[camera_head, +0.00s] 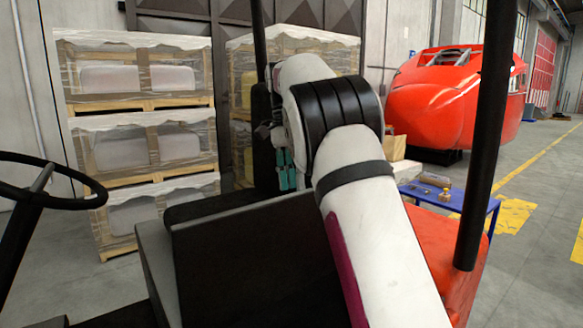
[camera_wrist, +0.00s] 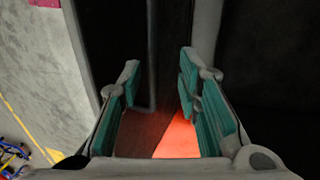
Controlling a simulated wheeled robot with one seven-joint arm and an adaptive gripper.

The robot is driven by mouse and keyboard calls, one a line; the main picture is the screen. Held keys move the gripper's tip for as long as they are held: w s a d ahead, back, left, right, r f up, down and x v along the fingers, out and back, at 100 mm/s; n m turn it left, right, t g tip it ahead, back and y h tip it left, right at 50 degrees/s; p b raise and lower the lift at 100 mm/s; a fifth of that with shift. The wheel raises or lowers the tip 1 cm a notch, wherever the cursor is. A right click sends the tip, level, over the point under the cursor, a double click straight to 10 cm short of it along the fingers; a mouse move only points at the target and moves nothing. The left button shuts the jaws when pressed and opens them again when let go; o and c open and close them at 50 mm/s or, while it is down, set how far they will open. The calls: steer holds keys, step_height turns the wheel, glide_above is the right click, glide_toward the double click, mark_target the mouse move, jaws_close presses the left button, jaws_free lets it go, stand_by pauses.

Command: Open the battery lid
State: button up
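My gripper (camera_head: 286,168) shows in the head view by its teal finger pads, beside the black seat back of a vehicle. In the wrist view my gripper (camera_wrist: 160,82) is open, its teal-padded fingers well apart. Dark surfaces, a thin upright grey edge and a lit red patch (camera_wrist: 178,138) show beyond and between them. I see no object clearly held. A large black panel (camera_head: 250,265) with a grey box side (camera_head: 160,265) stands in front of the seat. I cannot tell which dark part is the battery lid; no part is clearly marked as it.
A steering wheel (camera_head: 45,182) is at left, and a black post (camera_head: 487,130) rises at right. Wrapped pallets (camera_head: 140,150) are stacked behind. A blue table (camera_head: 450,197) with small parts and a red train nosecone (camera_head: 430,105) stand at right. Open floor lies beyond.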

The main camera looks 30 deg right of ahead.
steer(key=shift+w+a+r, duration=0.1)
steer(key=shift+w+r, duration=0.15)
steer(key=shift+r, duration=0.75)
steer(key=shift+w+r, duration=0.2)
steer(key=shift+r, duration=0.8)
